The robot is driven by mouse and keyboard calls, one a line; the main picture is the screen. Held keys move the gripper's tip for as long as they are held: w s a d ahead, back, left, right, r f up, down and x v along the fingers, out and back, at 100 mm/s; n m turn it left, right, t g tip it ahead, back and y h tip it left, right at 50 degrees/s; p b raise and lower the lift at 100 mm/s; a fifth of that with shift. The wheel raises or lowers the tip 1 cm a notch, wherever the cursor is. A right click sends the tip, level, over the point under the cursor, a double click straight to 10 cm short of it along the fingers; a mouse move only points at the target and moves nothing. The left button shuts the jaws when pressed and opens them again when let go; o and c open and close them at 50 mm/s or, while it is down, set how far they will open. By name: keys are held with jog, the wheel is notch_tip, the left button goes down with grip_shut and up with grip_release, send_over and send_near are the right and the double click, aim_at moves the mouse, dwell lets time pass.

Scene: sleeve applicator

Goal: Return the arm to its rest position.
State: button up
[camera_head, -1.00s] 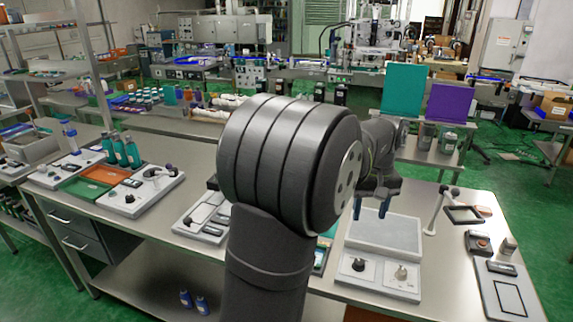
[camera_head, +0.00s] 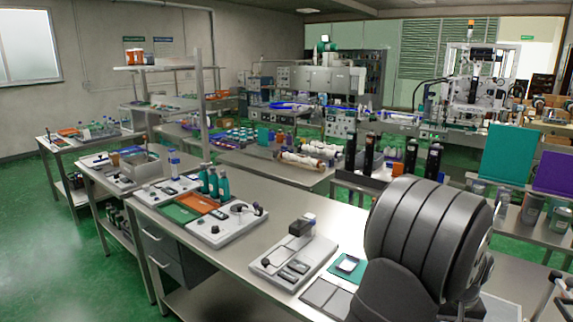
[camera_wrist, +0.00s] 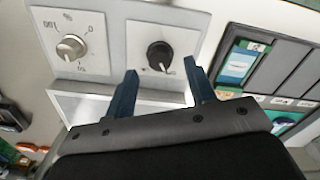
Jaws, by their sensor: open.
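My gripper (camera_wrist: 162,88) is open and empty in the wrist view, its two blue fingers apart. Beyond the fingertips is a white control panel (camera_wrist: 118,30) with a silver knob (camera_wrist: 71,47) on the left and a black knob (camera_wrist: 160,56) on the right. The black knob appears beyond the gap between the fingers; I cannot tell the distance. In the head view my dark arm fills the lower right, and my gripper is hidden there.
The steel bench (camera_head: 235,190) runs to the left of my arm. It carries a white fixture (camera_head: 292,258), a tray unit with green and orange plates (camera_head: 180,213), and teal bottles (camera_head: 212,183). Teal and purple panels (camera_head: 509,155) stand at the right.

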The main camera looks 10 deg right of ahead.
jog(key=shift+f, duration=1.65)
